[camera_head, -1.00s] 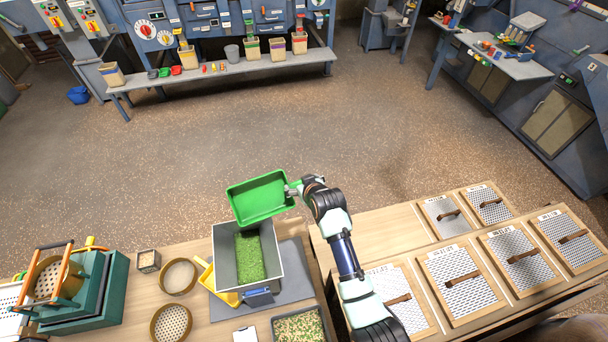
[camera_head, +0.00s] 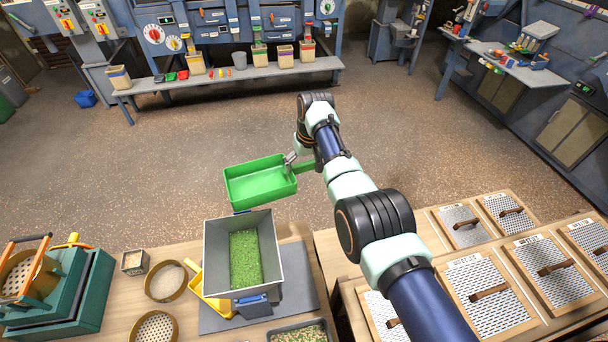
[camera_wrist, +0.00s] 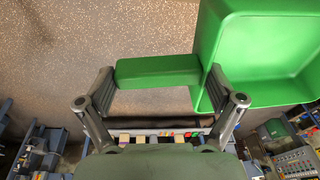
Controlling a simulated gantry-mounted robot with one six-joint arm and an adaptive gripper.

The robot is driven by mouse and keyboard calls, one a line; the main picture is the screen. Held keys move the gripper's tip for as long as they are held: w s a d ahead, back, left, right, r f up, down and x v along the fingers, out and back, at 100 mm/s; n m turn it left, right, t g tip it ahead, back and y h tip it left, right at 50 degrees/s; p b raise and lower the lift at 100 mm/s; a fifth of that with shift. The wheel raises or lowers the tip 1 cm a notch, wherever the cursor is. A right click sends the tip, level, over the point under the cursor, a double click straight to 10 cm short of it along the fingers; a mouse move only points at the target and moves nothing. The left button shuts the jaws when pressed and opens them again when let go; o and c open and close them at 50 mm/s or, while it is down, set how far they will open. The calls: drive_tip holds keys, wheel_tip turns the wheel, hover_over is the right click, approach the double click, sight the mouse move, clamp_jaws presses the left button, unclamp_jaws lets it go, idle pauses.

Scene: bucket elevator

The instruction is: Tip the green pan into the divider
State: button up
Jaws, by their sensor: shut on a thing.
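The green pan (camera_head: 260,186) hangs in the air just beyond the far edge of the grey open-topped box, which looks like the divider (camera_head: 221,262). The pan is close to level with its open side up, and its visible floor is bare. Green grains (camera_head: 245,258) lie inside the box. My gripper (camera_head: 291,160) is shut on the pan's handle, at the pan's right side. In the wrist view the handle (camera_wrist: 157,70) crosses between the fingers, with the pan (camera_wrist: 262,55) at upper right.
A yellow scoop (camera_head: 216,297) lies beside the box. Round sieves (camera_head: 166,282) and a small box (camera_head: 134,262) stand left. A tray of mixed grains (camera_head: 297,332) is in front. Framed screens with handles (camera_head: 495,284) cover the right bench. The floor beyond the bench is clear.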

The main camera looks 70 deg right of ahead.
drive_tip(key=shift+f+b, duration=0.3)
drive_tip(key=shift+r, duration=0.15)
wheel_tip(320, 180, up, 3)
drive_tip(key=p, duration=0.3)
drive_tip(key=shift+r, duration=0.2)
drive_tip(key=shift+f, duration=0.1)
